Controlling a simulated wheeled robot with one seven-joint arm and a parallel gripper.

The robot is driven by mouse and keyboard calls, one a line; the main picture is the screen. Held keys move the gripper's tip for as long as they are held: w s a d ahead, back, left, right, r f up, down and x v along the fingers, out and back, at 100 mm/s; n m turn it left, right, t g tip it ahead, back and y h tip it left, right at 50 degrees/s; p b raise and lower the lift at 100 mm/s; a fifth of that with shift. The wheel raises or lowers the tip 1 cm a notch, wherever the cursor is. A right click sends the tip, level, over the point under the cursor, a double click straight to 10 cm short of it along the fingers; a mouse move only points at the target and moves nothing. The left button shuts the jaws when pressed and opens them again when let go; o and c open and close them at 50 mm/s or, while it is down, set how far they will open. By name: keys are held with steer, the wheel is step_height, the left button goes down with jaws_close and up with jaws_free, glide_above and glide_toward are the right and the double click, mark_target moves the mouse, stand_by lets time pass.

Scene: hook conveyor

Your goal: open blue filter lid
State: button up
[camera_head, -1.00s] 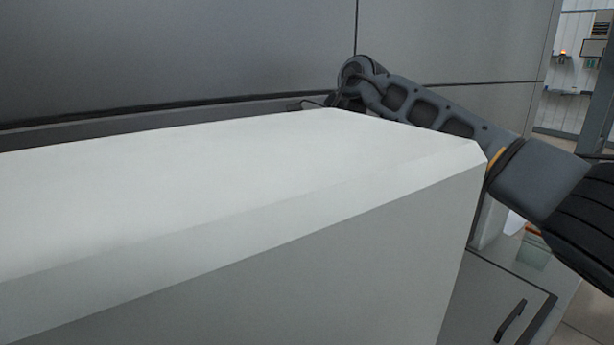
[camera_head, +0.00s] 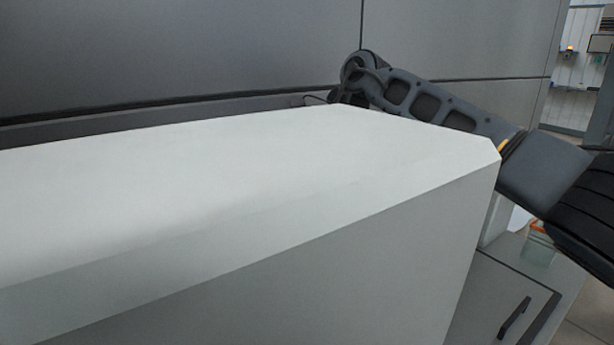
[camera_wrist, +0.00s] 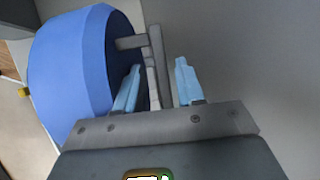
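The blue filter lid (camera_wrist: 70,65) fills the left of the wrist view, with a dark blue face on its right side. A grey handle (camera_wrist: 155,50) stands out from that face. My gripper (camera_wrist: 157,84) has its two light blue fingers apart, one on either side of the lower handle. A gap shows between the handle and the right finger; whether the left finger touches it I cannot tell. In the head view, neither lid nor gripper shows; the large white housing hides them or they are out of frame.
The large white housing (camera_head: 220,180) fills the front of the head view, with my arm behind its right end. A grey wall (camera_head: 180,50) stands behind. A low cabinet with a dark handle (camera_head: 514,318) is at lower right.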

steer(key=b+v, duration=0.1)
steer(key=v, duration=0.6)
steer(key=shift+d+r+b, duration=0.15)
steer(key=shift+r+b, duration=0.25)
steer(key=shift+r, duration=0.15)
steer(key=p+v, duration=0.4)
steer(key=v, duration=0.4)
steer(key=shift+w+r, duration=0.4)
steer(key=shift+w, duration=0.1)
stand_by(0.5)
